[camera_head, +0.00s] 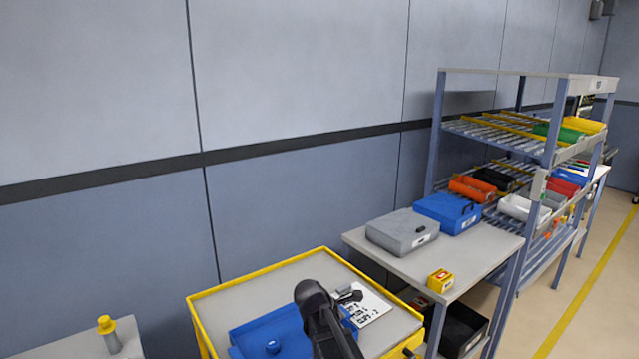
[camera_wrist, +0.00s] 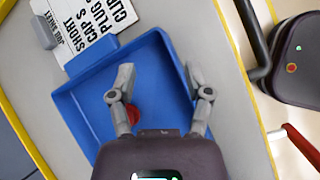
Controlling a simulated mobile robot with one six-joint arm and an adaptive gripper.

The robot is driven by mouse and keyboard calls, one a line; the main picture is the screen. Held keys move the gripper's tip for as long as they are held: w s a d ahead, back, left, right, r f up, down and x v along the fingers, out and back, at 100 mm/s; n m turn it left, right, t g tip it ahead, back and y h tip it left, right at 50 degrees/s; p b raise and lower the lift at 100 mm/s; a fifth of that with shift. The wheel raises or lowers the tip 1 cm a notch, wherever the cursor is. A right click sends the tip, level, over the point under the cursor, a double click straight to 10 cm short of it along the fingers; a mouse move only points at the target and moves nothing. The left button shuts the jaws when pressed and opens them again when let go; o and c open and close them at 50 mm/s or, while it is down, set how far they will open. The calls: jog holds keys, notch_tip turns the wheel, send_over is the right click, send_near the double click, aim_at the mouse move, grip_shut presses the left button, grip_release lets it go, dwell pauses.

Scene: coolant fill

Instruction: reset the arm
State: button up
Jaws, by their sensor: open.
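My gripper (camera_wrist: 159,82) is open and empty in the wrist view, its two grey fingers spread above the blue tray (camera_wrist: 85,100). A small red round part (camera_wrist: 132,113) shows in the tray near the left finger, partly hidden by it. In the head view my dark arm stands in front of the blue tray (camera_head: 250,345), and I cannot make out the fingers there. The tray sits on the grey-topped cart with a yellow rim (camera_head: 255,266). A printed job sheet (camera_head: 368,306) lies beside the tray; it also shows in the wrist view (camera_wrist: 95,22).
Right of the cart, a bench (camera_head: 458,259) carries a grey case (camera_head: 402,232), a blue case (camera_head: 448,212) and a yellow box (camera_head: 440,281). A rack (camera_head: 550,140) with several coloured bins stands behind. A yellow-capped item (camera_head: 106,326) stands at lower left.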

jog(key=s+d+f+m+g+y, duration=0.1)
jog(key=s+d+m+g+y, duration=0.1)
jog(key=s+d+m, duration=0.3)
jog(key=s+d+f+m+g+y, duration=0.1)
jog(key=s+d+m+y, duration=0.3)
jog(key=s+m, duration=0.8)
jog(key=shift+s+d+f+m+g, duration=0.4)
jog(key=shift+d+f+m, duration=0.25)
jog(key=shift+m, duration=0.75)
jog(key=shift+r, duration=0.1)
